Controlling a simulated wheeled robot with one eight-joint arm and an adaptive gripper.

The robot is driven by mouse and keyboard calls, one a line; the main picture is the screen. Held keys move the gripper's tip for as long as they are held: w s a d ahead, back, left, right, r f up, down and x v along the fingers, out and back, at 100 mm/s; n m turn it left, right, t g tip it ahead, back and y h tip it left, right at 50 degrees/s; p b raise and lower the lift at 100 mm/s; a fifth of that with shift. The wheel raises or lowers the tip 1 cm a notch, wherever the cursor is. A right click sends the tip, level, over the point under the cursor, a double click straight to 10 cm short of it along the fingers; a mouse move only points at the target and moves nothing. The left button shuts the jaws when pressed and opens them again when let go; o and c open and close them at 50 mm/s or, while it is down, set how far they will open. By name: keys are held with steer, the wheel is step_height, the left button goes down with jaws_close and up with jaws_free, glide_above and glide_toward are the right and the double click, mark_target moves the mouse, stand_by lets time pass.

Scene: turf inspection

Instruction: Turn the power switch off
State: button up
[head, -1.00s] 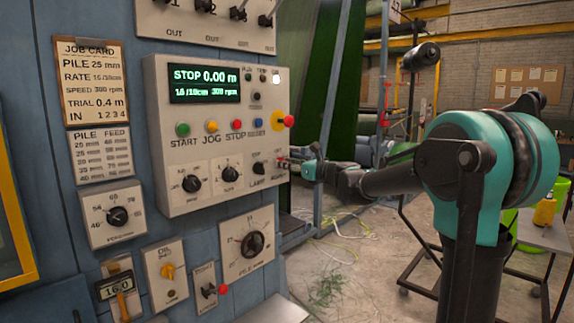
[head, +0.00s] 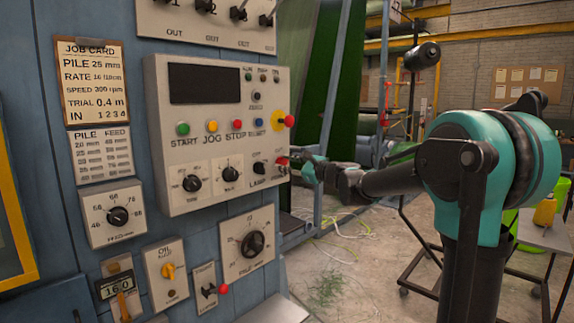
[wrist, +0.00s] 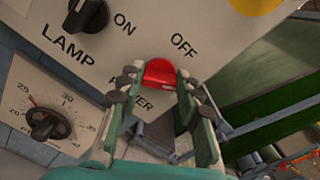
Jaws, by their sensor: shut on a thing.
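The power switch has a red handle (wrist: 160,73) on the lower right of the grey control panel. ON is printed to its upper left and OFF to its upper right; the POWER label below is partly covered by my gripper. My gripper (wrist: 158,88) has its two fingers on either side of the red handle, shut on it. In the head view the red handle (head: 282,161) shows at the panel's right edge, with my gripper (head: 291,163) reaching it from the right. The panel's display (head: 204,84) is dark.
The lamp knob (wrist: 87,14) sits left of the switch. A red button on a yellow plate (head: 289,121) stands out above it on the panel. A pile dial (head: 253,243) is below. Cables lie on the floor to the right.

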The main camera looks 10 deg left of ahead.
steer(key=n, duration=0.5)
steer(key=shift+f+n, duration=0.1)
steer(key=shift+n, duration=0.2)
steer(key=n, duration=0.5)
steer(key=shift+s+f+n, duration=0.1)
steer(key=shift+f+n, duration=0.05)
steer(key=shift+n, duration=0.25)
steer(key=o, duration=1.2)
steer(key=shift+c, duration=0.2)
steer(key=v, duration=1.2)
